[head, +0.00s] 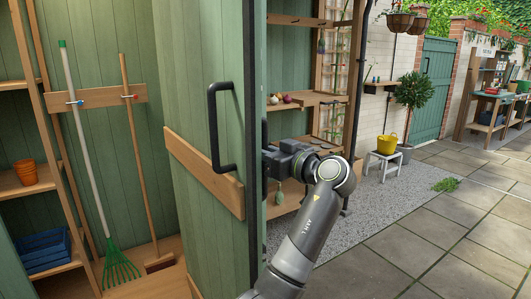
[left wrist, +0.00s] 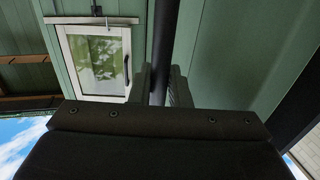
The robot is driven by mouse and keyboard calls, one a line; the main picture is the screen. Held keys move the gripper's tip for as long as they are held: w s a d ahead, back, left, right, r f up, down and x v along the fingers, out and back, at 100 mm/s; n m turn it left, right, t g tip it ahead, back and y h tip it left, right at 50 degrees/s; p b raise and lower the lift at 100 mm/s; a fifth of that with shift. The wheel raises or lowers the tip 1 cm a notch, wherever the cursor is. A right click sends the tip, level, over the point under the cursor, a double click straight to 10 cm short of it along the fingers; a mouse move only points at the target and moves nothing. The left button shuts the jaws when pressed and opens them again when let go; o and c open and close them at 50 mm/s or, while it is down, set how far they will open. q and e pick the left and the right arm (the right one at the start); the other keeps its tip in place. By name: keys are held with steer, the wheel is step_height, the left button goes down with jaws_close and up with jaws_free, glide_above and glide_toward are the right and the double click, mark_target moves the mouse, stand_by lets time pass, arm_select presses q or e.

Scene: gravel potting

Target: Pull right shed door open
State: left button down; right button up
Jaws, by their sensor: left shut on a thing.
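A green plank shed door (head: 195,80) stands in the middle of the head view, with a black bar handle (head: 214,125) and a wooden brace on the face toward me. A second black upright bar handle (head: 265,130) shows just past the door's dark edge, partly hidden. My left gripper (head: 268,163) is at this second handle, to the right of the door edge. In the left wrist view, its fingers (left wrist: 161,85) are shut around a dark upright bar (left wrist: 160,50). My right gripper is not in view.
Left of the door, the shed interior holds a green rake (head: 121,268), a broom (head: 158,262), orange pots (head: 26,172) and blue crates (head: 45,250). Right of it are a wooden shelf (head: 300,100), a white stool (head: 381,160) with a yellow bucket, and open paving (head: 430,220).

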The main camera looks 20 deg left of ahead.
arm_select(q)
steer(key=c, duration=1.5)
jaws_free()
steer(key=shift+o, duration=0.3)
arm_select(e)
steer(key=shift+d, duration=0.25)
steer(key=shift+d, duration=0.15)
